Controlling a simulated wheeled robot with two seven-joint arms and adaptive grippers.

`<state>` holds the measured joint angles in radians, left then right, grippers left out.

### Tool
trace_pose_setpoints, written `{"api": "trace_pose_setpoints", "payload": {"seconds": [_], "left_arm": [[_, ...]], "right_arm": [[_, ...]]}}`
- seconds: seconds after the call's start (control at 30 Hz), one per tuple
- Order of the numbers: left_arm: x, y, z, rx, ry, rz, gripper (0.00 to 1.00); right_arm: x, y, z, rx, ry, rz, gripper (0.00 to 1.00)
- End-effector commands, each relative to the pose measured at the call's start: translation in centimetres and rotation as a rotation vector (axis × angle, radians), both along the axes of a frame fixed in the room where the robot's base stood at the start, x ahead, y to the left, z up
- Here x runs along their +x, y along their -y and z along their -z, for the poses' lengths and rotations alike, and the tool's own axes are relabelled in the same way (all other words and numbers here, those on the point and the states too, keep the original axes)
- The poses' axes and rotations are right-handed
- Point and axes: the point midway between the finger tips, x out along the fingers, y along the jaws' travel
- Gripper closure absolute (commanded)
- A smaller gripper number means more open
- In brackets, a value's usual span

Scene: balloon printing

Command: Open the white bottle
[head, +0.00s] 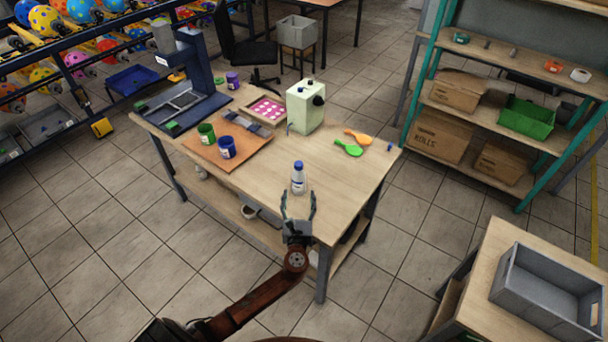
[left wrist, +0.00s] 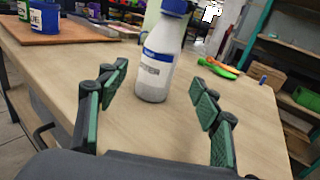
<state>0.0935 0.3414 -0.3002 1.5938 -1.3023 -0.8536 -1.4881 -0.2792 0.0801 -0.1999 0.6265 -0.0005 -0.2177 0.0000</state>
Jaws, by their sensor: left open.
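The white bottle (head: 298,181) stands upright near the front edge of the wooden table. It has a blue cap (head: 298,165), which is on the bottle, and a blue-and-white label. My left gripper (head: 298,208) is open and empty just in front of the bottle, at the table's front edge. In the left wrist view the bottle (left wrist: 158,70) stands beyond and between the two green-padded fingers (left wrist: 160,105), apart from them; the top of its cap is cut off by the frame's upper edge. My right gripper is not in view.
A brown board (head: 240,158) with green (head: 206,134) and blue (head: 227,148) cups lies left of the bottle. A blue press (head: 190,85) stands at the back left. The tabletop right of the bottle is clear.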

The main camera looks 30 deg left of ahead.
Motion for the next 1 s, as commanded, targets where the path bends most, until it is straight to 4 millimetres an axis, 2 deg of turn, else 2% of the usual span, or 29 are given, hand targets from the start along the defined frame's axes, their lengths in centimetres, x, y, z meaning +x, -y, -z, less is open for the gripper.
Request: {"api": "trace_pose_setpoints", "payload": {"seconds": [0.13, 0.3, 0.4, 0.53, 0.63, 0.8, 0.9, 1.0], "left_arm": [[1.1, -1.1, 0.1, 0.003, 0.001, -0.006, 0.41], [2.5, -2.2, 0.2, 0.000, 0.000, -0.009, 0.41], [3.8, -3.0, 0.3, 0.002, 0.001, -0.011, 0.41], [5.4, -3.9, 0.4, 0.001, 0.000, -0.009, 0.41], [6.1, -4.2, 0.3, 0.000, 0.000, -0.008, 0.41], [6.3, -4.2, 0.2, 0.000, -0.001, -0.007, 0.41], [6.3, -4.2, 0.2, 0.000, -0.001, -0.006, 0.41], [6.4, -4.1, 0.2, -0.001, 0.001, -0.006, 0.48]], "right_arm": [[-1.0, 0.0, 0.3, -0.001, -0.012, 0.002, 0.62], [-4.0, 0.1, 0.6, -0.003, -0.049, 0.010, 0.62], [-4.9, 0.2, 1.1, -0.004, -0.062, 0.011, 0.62], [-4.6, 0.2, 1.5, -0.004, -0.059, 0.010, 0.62], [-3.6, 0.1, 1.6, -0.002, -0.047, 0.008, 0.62], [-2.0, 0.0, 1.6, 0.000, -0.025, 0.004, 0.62], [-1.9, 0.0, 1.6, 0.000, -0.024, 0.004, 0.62], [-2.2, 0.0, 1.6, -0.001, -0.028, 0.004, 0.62]]}}
